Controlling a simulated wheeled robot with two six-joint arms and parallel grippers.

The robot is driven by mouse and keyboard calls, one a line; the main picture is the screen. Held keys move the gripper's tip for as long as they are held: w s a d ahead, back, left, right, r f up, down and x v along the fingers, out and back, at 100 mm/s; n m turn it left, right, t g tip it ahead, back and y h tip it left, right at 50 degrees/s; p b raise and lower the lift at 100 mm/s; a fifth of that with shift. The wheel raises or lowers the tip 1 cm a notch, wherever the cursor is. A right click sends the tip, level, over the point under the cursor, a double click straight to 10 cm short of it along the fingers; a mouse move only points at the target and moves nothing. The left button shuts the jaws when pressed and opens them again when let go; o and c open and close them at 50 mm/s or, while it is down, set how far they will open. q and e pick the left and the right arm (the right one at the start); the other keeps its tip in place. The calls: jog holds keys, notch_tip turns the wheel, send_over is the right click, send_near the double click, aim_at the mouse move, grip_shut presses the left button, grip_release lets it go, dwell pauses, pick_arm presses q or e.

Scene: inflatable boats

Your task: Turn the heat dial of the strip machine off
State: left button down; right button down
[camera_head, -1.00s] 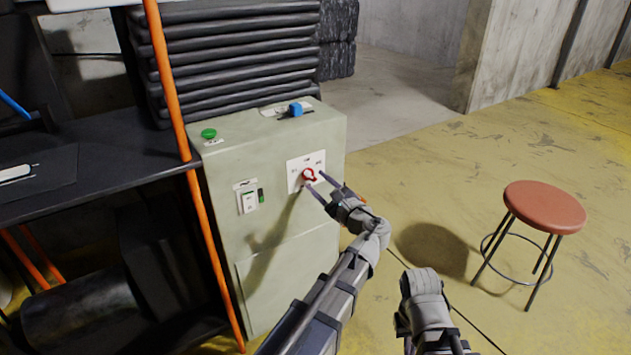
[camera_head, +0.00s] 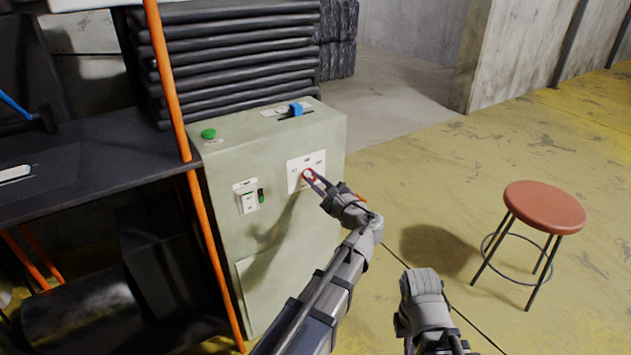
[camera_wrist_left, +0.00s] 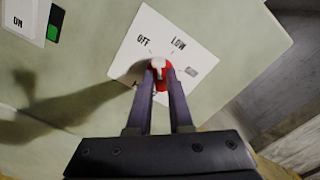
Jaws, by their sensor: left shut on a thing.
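The strip machine (camera_head: 285,235) is a pale green-grey cabinet in the head view. Its heat dial (camera_wrist_left: 159,66) is red with a whitish middle, on a white plate (camera_wrist_left: 210,38) marked OFF at upper left and LOW at upper right. My left gripper (camera_head: 310,176) reaches the front panel from the lower right. In the left wrist view its two fingers (camera_wrist_left: 160,76) are on either side of the dial and shut on it. They cover part of the dial, so its exact setting is hard to read. My right arm shows at the lower right, its fingers out of sight.
An ON switch (camera_head: 248,199) with a green indicator is left of the dial. A green button (camera_head: 208,133) and a blue knob (camera_head: 296,109) are on the machine's top. An orange pole (camera_head: 203,230) stands at its left. A red stool (camera_head: 545,206) stands on open floor at right.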

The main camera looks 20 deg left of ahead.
dwell(0.4)
pick_arm(q)
jog(key=n, duration=0.4)
dwell(0.4)
jog(key=c, duration=0.8)
grip_release()
jog(key=shift+v, duration=3.9)
